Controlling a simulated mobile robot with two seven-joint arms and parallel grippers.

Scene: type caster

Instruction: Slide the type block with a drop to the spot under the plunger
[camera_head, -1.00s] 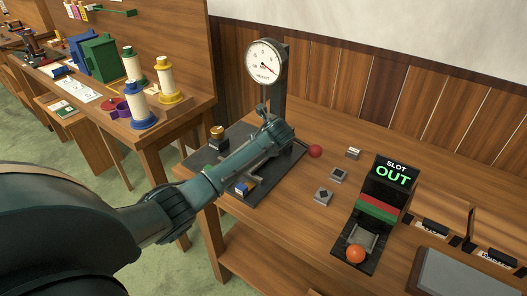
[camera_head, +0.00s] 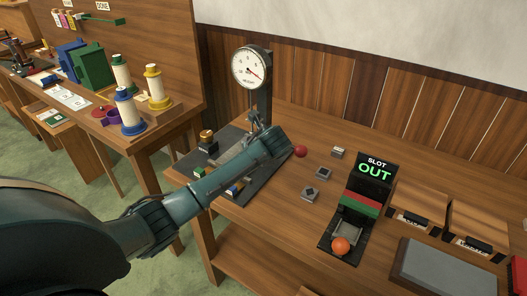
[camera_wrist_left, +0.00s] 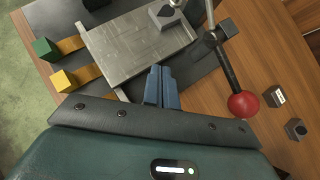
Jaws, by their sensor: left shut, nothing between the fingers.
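A small grey type block (camera_wrist_left: 166,16) with a dark mark on top sits near the far edge of a bare metal plate (camera_wrist_left: 125,50) in the left wrist view. I cannot clearly read the mark as a drop. My left gripper (camera_wrist_left: 161,82) is shut and empty over the near edge of the plate, apart from the block. In the head view its end (camera_head: 275,145) covers part of the device. The dial gauge (camera_head: 252,68) stands on a post above the plate. The plunger's tip is not clearly seen. My right gripper is not in view.
A lever with a red ball (camera_wrist_left: 243,105) juts out beside the plate. Loose type blocks (camera_head: 323,173) lie on the table to the right.

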